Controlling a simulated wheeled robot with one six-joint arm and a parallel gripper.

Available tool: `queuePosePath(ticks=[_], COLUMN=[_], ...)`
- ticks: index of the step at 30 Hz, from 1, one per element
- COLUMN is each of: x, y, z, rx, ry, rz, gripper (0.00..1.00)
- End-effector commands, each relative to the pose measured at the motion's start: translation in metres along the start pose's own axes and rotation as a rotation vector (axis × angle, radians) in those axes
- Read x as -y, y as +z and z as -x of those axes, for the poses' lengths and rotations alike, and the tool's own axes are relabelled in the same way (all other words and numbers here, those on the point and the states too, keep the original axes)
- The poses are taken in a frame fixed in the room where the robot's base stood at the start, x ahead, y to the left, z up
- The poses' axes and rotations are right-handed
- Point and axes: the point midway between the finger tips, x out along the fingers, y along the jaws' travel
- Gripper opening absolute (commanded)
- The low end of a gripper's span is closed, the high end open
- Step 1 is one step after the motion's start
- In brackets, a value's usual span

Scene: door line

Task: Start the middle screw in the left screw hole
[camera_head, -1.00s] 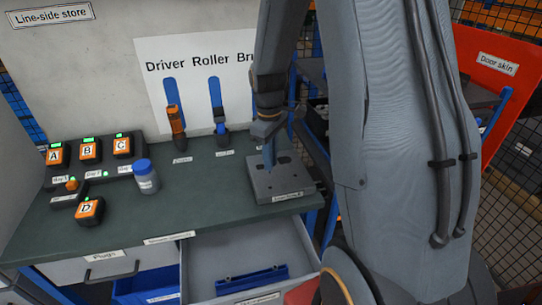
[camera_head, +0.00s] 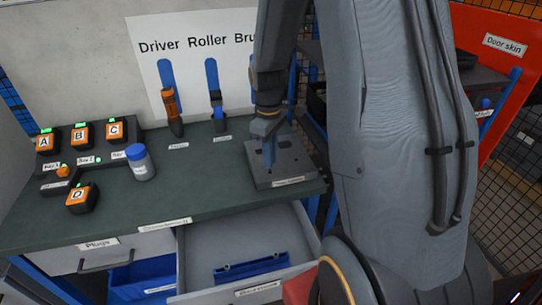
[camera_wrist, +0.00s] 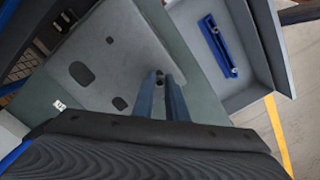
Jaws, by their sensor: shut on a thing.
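My gripper (camera_head: 269,163) points down over the grey metal plate (camera_head: 300,180) on the bench. In the wrist view its blue fingers (camera_wrist: 160,80) are close together over the plate (camera_wrist: 113,20), near its edge. They are shut on a small dark thing at their tips, likely the screw; it is mostly hidden, and I cannot tell whether it is in a hole. Several dark openings show in the plate, but the left screw hole is not clear. A blue screw rack (camera_wrist: 214,38) lies in the open drawer, with small screw-like ends near both its ends.
The open grey drawer (camera_head: 205,240) is below the bench front. The green bench top (camera_head: 200,185) between is clear. A red door skin panel is right.

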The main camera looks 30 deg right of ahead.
Motion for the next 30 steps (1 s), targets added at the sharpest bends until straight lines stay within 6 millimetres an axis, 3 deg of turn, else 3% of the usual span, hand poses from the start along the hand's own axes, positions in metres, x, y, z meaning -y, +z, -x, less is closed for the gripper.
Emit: queuePosePath(ticks=[30], x=[-0.0001], y=[-0.0002], z=[-0.0084], rx=[0.0], ry=[0.0], rz=[0.0], gripper=[0.0])
